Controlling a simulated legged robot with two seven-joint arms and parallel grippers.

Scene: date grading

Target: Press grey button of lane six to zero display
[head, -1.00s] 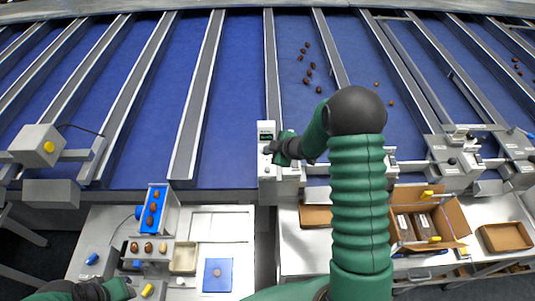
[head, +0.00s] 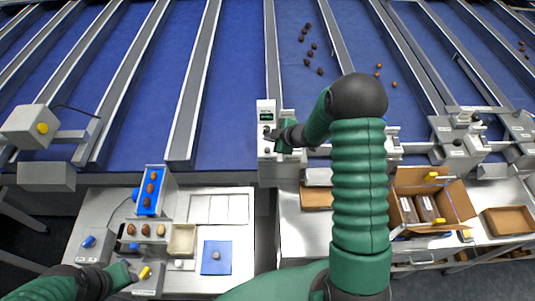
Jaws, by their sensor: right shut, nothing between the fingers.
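The lane control box (head: 265,144) is a pale upright unit at the front end of a lane divider, near the middle of the head view. It carries a small dark display (head: 266,117) with green characters too small to read. My right gripper (head: 272,134) is shut and empty, its dark tip at the box's face just below the display. The tip hides part of the face, so I cannot tell whether it touches a button.
Blue lanes with grey dividers stretch away; several dates (head: 310,53) lie on one. A cardboard box (head: 452,203) with dark packs and a brown tray (head: 508,221) stand at right. A blue pad (head: 216,257) and beige tray (head: 182,240) lie at lower left. My right arm hides part of the bench.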

